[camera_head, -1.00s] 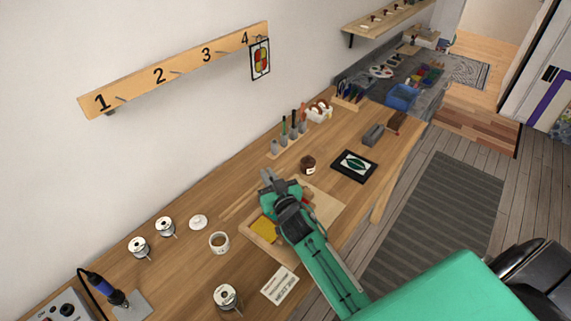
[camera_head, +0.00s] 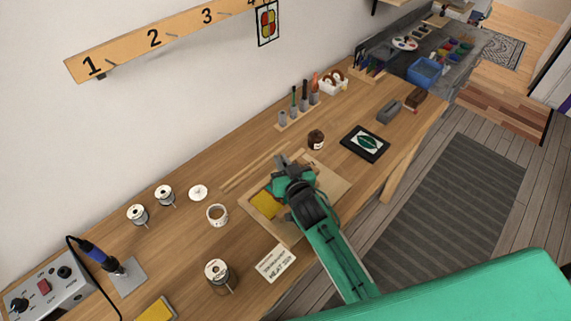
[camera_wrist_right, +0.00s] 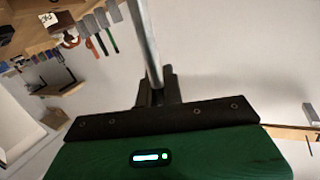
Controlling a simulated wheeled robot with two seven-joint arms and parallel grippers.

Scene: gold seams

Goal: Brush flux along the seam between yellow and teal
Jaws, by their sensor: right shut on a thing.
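A yellow glass piece (camera_head: 266,205) lies flat on the wooden board (camera_head: 337,190), left of my right gripper. A teal piece (camera_head: 277,187) shows just above it, partly covered by my gripper. The seam between them is mostly hidden. My right gripper (camera_head: 287,168) is over the upper part of the board. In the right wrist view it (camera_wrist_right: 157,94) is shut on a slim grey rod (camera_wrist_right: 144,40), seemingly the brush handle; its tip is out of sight. A white cup (camera_head: 217,219) with brownish content, perhaps flux, stands left of the board. My left gripper is not in view.
A white lid (camera_head: 198,192), spools (camera_head: 137,215) and a solder spool (camera_head: 221,281) stand left of the board. A soldering iron (camera_head: 97,255) is at lower left. A dark jar (camera_head: 316,139) and a tool rack (camera_head: 297,118) stand behind. A paper card (camera_head: 276,263) lies in front.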

